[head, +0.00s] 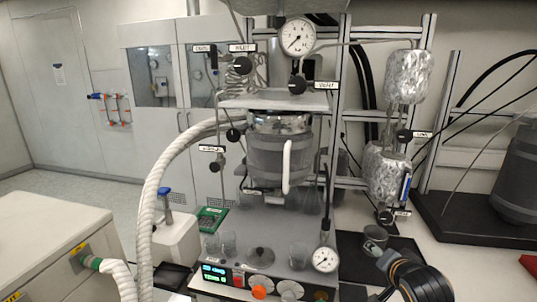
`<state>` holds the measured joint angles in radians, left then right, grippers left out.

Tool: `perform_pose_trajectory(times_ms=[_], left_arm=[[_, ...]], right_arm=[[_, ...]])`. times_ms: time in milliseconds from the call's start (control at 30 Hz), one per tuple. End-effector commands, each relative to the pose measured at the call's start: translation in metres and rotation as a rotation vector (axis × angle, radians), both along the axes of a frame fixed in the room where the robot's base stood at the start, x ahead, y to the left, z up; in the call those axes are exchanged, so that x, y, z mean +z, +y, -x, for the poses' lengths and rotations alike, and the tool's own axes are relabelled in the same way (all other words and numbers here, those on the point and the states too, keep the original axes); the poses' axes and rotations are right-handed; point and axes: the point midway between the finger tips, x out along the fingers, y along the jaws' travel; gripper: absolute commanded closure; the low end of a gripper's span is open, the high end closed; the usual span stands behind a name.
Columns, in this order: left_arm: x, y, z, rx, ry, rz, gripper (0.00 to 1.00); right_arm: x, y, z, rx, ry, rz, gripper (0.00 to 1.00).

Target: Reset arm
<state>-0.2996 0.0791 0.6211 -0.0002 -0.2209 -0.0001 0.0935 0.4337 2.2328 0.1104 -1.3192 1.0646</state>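A black and grey arm part with an orange ring, which looks like my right arm, comes in at the bottom right. Its small grey end (385,256), which may be my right gripper, is just in front of a dark metal cup (375,236) on the bench. I cannot tell whether it touches the cup or whether the fingers are open. My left arm and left gripper are out of view. The pressure reactor (280,155) stands upright in its frame at the centre, with a white handle in front.
A pressure gauge (297,37) tops the reactor and another gauge (325,259) is low in front. A control panel (235,277) with knobs is below. A thick white hose (150,205) curves down on the left. Foil-wrapped vessels (408,77) hang at right. White bench is clear at lower right.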

Motion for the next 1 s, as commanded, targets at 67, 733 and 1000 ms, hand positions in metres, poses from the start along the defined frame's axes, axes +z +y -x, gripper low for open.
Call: perform_pose_trajectory(times_ms=[67,733,1000], left_arm=[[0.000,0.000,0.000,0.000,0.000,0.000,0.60],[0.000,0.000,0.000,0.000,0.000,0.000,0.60],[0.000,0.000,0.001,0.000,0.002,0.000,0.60]], right_arm=[[-0.057,0.017,0.040,0.103,0.161,0.107,0.36],[-0.248,0.058,0.241,0.726,0.777,0.458,0.36],[-0.366,0.046,0.241,0.725,0.822,0.434,0.36]])
